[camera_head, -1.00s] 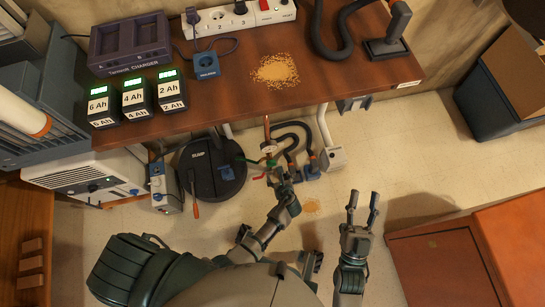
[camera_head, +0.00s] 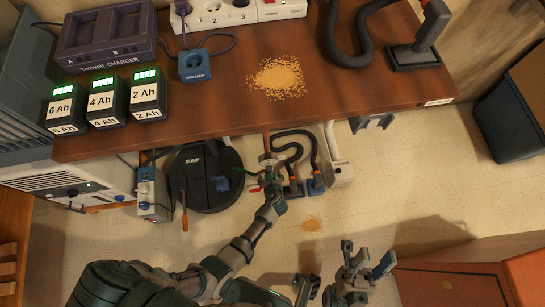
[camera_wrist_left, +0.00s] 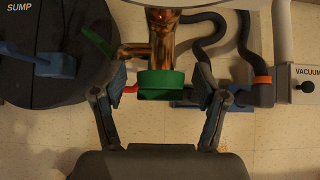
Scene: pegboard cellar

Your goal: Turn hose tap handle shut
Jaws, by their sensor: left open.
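A copper tap pipe (camera_wrist_left: 162,38) comes down in the left wrist view, with a round green piece (camera_wrist_left: 160,84) at its near end. A green lever (camera_wrist_left: 97,41) sticks out to its upper left, and a small red lever tip (camera_wrist_left: 130,89) shows beside the green piece. My left gripper (camera_wrist_left: 160,78) is open, one finger on each side of the green piece, with visible gaps. In the head view, my left gripper (camera_head: 270,184) partly hides the tap below the bench edge; a red lever (camera_head: 254,190) shows there. My right gripper (camera_head: 366,257) is open and empty, right of the tap.
The bench (camera_head: 350,105) overhangs the tap, with a charger (camera_head: 108,38), batteries and a sand-coloured patch on it. A black sump lid (camera_head: 205,180) lies left of the tap. Dark hoses (camera_head: 295,145) and a vacuum box (camera_head: 340,172) stand close on the right.

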